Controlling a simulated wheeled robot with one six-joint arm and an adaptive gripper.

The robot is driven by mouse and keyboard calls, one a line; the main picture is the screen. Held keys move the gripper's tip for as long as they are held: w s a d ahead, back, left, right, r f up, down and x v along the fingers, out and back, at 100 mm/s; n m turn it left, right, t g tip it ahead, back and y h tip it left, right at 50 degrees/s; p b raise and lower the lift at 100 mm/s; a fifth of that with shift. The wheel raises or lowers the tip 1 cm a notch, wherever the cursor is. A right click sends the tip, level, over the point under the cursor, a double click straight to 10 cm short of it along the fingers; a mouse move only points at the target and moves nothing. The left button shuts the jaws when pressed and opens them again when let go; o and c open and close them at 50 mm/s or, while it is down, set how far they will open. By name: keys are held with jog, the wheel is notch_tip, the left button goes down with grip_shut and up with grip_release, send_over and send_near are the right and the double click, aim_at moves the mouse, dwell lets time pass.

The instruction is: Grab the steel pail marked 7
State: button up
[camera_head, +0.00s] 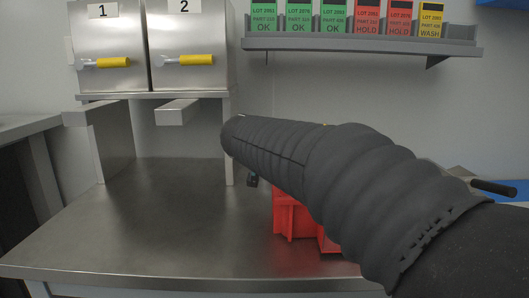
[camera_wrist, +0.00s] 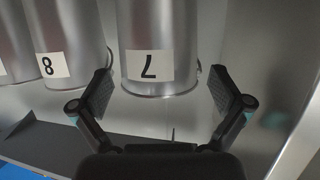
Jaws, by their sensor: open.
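The steel pail marked 7 (camera_wrist: 160,84) is in the wrist view at top centre, its label upside down in the picture. My gripper (camera_wrist: 166,92) is open, with one finger on each side of this pail. I cannot tell whether the fingers touch it. The pail's upper end in the picture is cut off by the frame edge. In the head view my arm covers the right half, and neither my fingers nor the pail can be seen clearly there.
A pail marked 8 (camera_wrist: 68,80) stands close beside it on the left, with another pail (camera_wrist: 14,45) further left. In the head view, a red bin (camera_head: 290,218) sits on the steel table (camera_head: 150,235), below a shelf of lot cards (camera_head: 360,44) and two numbered doors.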

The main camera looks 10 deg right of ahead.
jog(key=x, duration=0.4)
jog(key=shift+w+d+f+p, duration=0.2)
jog(key=shift+w+p, duration=0.1)
jog(key=shift+p, duration=0.1)
jog(key=c, duration=0.9)
jog(key=shift+r, duration=0.15)
